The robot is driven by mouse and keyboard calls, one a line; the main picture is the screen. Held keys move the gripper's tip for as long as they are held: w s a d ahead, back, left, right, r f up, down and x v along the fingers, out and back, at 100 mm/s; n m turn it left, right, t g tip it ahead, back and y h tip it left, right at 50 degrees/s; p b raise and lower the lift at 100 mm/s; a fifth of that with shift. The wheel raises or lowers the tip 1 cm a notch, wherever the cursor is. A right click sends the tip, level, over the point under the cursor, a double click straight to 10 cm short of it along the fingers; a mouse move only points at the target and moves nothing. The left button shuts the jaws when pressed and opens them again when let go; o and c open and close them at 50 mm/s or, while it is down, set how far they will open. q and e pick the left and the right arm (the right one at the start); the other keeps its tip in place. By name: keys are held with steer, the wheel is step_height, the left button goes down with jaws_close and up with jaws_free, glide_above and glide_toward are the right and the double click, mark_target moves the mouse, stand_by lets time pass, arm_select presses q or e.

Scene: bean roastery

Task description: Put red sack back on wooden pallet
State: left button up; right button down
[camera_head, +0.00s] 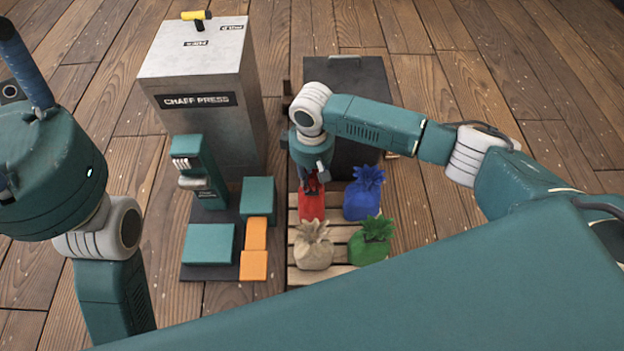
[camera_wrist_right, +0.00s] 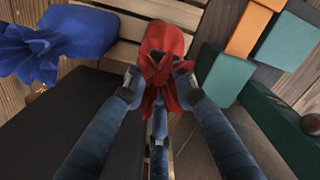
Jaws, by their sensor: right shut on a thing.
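The red sack (camera_head: 312,206) is at the back left of the wooden pallet (camera_head: 301,274), partly hidden by my right gripper above it. My right gripper (camera_head: 311,182) is shut on the sack's gathered neck. In the right wrist view, the fingers (camera_wrist_right: 158,82) pinch the neck of the red sack (camera_wrist_right: 163,40), and its body lies over the pallet slats (camera_wrist_right: 120,22). I cannot tell whether its base touches the slats.
On the pallet, a blue sack (camera_head: 364,195) stands right of the red one, with a beige sack (camera_head: 313,248) and a green sack (camera_head: 371,243) in front. A dark box (camera_head: 350,75) is behind. The chaff press (camera_head: 203,95) and teal and orange blocks (camera_head: 254,266) are left.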

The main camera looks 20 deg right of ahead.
steer(key=c, duration=1.4)
jaws_free()
